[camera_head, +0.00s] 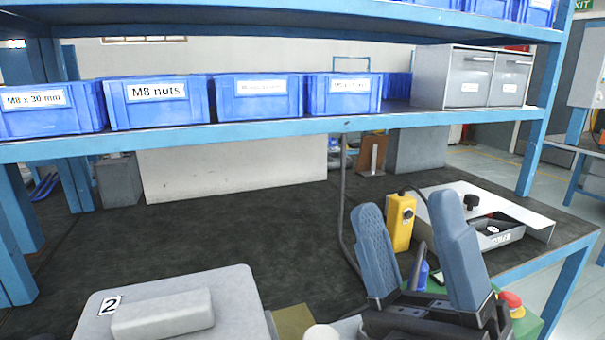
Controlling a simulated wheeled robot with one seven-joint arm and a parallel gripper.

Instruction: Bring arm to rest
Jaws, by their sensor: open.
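My gripper (407,233) is in the lower right of the head view. Its two blue-grey fingers point up and stand apart, with nothing held between them. The yellow box (400,222) with a black knob shows behind the gap, farther back on the bench. The rest of my arm is mostly below the picture's lower edge.
A dark bench top (240,235) is largely clear in the middle. A blue shelf (270,129) with labelled bins crosses above it. A grey plate marked 2 (238,300) is at the front. A grey tray (495,232) and red button (511,304) lie right.

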